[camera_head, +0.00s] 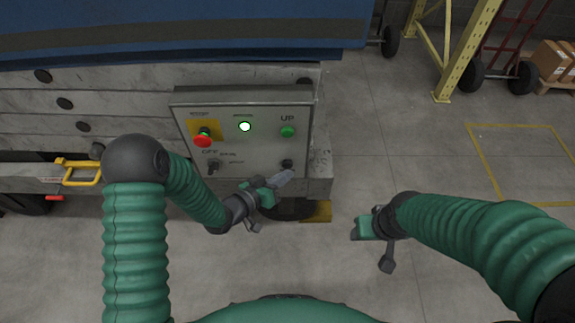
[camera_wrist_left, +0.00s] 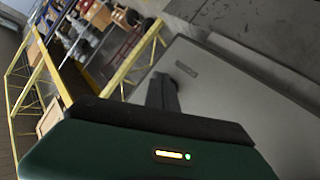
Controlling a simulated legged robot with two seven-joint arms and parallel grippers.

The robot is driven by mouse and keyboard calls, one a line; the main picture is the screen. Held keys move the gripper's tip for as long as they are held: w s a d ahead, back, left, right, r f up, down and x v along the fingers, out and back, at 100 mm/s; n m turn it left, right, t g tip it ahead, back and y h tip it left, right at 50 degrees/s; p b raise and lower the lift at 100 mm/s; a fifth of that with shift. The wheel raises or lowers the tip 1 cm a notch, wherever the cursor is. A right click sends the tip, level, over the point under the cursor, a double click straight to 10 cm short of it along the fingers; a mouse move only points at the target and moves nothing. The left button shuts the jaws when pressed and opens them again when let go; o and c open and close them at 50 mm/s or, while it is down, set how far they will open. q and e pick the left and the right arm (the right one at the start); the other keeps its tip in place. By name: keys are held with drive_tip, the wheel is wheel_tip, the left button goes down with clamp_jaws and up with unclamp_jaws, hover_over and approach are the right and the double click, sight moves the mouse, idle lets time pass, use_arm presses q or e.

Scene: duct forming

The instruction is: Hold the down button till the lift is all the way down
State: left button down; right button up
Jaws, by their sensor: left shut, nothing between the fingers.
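The grey control panel (camera_head: 240,142) is fixed to the side of the lift (camera_head: 200,38), which has a blue top over stacked grey beams. The panel carries a green button (camera_head: 288,131) under the word UP and a black button (camera_head: 287,163) below it. My left gripper (camera_head: 285,178) is shut and empty, its tips at the black button's lower edge; I cannot tell whether they press it. In the left wrist view, a dark finger (camera_wrist_left: 162,92) reaches toward the panel face (camera_wrist_left: 225,85); the button is hidden there. My right gripper (camera_head: 370,228) hangs away from the panel, jaws unclear.
The panel also has a red stop button (camera_head: 202,140) on yellow, a lit indicator (camera_head: 245,127) and a small switch (camera_head: 213,166). A yellow handle (camera_head: 80,171) sticks out at the left. Yellow racking (camera_head: 466,50), hand trucks and boxes (camera_head: 553,60) stand back right. Floor on the right is clear.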

use_arm(q)
drive_tip(key=shift+s, duration=0.2)
drive_tip(key=s, duration=0.5)
drive_tip(key=shift+p, duration=0.3)
idle(0.8)
